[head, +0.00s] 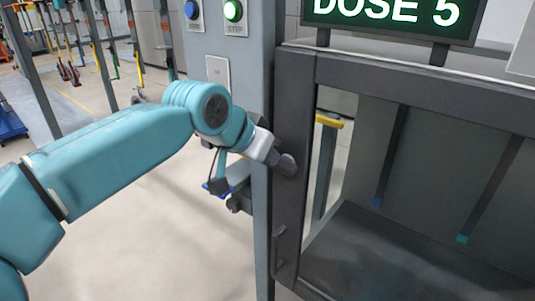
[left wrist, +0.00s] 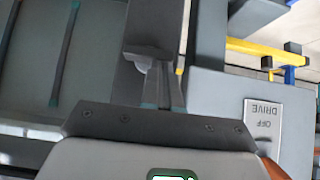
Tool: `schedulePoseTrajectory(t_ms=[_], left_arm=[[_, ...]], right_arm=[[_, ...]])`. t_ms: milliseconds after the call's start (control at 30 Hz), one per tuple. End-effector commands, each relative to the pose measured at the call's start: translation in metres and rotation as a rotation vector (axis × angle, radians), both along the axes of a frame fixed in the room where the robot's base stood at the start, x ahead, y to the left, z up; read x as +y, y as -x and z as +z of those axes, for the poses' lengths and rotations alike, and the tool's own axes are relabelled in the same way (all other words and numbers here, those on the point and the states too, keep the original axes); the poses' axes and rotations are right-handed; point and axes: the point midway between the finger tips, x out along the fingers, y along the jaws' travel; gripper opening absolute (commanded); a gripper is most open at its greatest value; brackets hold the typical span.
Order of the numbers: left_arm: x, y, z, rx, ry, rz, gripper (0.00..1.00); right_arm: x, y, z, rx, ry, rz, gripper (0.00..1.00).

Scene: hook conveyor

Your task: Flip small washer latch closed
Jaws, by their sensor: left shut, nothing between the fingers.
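The washer (head: 294,110) is a dark-framed cabinet at the right in the head view, its inside visible. My left gripper (head: 285,163) reaches its left upright from the left. In the left wrist view, my left gripper (left wrist: 163,82) is shut and empty, its narrow fingers close together. Its tips are at a dark block (left wrist: 152,28) with a pale rounded piece (left wrist: 140,66) at its edge. This block may be the small latch; I cannot tell for sure, nor whether the fingers touch it. My right gripper is in neither view.
A "DOSE 5" display (head: 390,12) is above. Rods hang inside the washer. Open floor (head: 130,250) lies at the left.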

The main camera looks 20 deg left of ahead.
Motion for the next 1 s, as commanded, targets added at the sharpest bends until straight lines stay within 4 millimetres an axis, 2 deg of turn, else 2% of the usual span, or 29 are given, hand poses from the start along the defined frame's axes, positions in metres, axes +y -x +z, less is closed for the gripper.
schedulePoseTrajectory(t_ms=[1000], left_arm=[[0.0011,-0.0003,-0.0018,0.041,0.117,0.001,0.0]], right_arm=[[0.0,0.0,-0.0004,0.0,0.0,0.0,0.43]])
